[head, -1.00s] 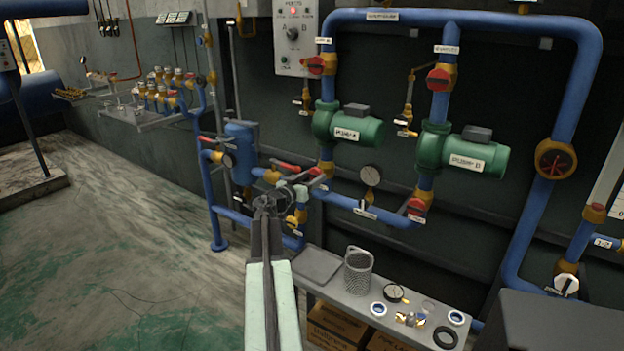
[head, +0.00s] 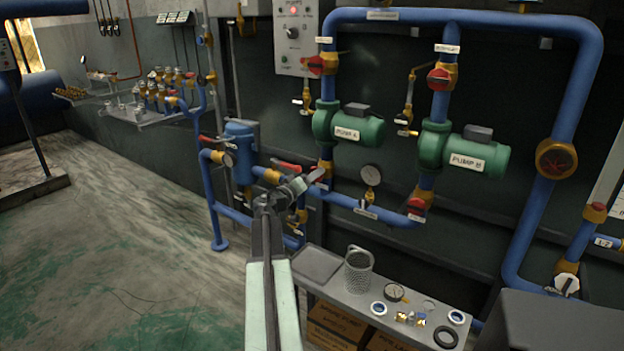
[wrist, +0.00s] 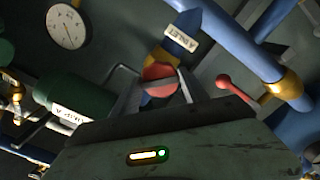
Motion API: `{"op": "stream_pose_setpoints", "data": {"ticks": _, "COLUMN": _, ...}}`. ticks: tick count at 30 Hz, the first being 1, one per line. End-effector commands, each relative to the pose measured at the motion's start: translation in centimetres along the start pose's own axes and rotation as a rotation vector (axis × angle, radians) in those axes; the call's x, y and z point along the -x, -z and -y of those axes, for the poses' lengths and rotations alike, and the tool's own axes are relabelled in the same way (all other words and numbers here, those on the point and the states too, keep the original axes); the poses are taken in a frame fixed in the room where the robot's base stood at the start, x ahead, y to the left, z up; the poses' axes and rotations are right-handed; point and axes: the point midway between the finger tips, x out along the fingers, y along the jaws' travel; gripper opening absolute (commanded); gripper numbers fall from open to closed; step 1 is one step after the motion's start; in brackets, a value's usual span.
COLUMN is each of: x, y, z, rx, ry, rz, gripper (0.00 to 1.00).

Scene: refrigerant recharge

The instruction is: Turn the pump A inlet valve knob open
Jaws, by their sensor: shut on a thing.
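The pump A inlet valve knob (wrist: 160,77) is red and round with a raised bar across it. It sits on a brass valve body on a blue pipe, beside a white "A INLET" label (wrist: 181,37). My gripper (wrist: 160,90) has a finger on each side of the knob and is shut on it. In the head view my gripper (head: 311,178) is at the pipe below the green pump A (head: 348,134) and hides most of the knob. Pump A (wrist: 75,100) also shows at the left in the wrist view.
A red lever handle (wrist: 236,85) on a neighbouring pipe is close to the right of the knob in the wrist view. A gauge (head: 371,175) and the pump B inlet knob (head: 416,206) are to the right. A grey bench (head: 340,290) with parts stands below.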

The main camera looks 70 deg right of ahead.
Motion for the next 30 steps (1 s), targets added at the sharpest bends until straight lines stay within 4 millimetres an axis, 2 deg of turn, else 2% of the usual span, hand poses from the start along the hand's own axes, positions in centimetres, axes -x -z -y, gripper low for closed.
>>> {"op": "stream_pose_setpoints", "data": {"ticks": 2, "x": 0.24, "y": 0.16, "z": 0.24, "rx": 0.014, "ry": 0.005, "rz": -0.004, "gripper": 0.04}}
{"op": "stream_pose_setpoints", "data": {"ticks": 10, "x": 0.26, "y": 0.19, "z": 0.25, "rx": 0.368, "ry": 0.005, "rz": -0.005, "gripper": 0.04}}
{"op": "stream_pose_setpoints", "data": {"ticks": 20, "x": 0.27, "y": 0.23, "z": 0.28, "rx": 0.433, "ry": 0.006, "rz": -0.006, "gripper": 0.04}}
{"op": "stream_pose_setpoints", "data": {"ticks": 26, "x": 0.27, "y": 0.25, "z": 0.27, "rx": 0.728, "ry": 0.005, "rz": -0.008, "gripper": 0.04}}
{"op": "stream_pose_setpoints", "data": {"ticks": 27, "x": 0.27, "y": 0.24, "z": 0.27, "rx": 0.731, "ry": 0.005, "rz": -0.007, "gripper": 0.61}}
{"op": "stream_pose_setpoints", "data": {"ticks": 28, "x": 0.25, "y": 0.23, "z": 0.25, "rx": 0.729, "ry": 0.004, "rz": -0.007, "gripper": 0.69}}
{"op": "stream_pose_setpoints", "data": {"ticks": 30, "x": 0.21, "y": 0.19, "z": 0.21, "rx": 0.728, "ry": 0.004, "rz": -0.006, "gripper": 0.69}}
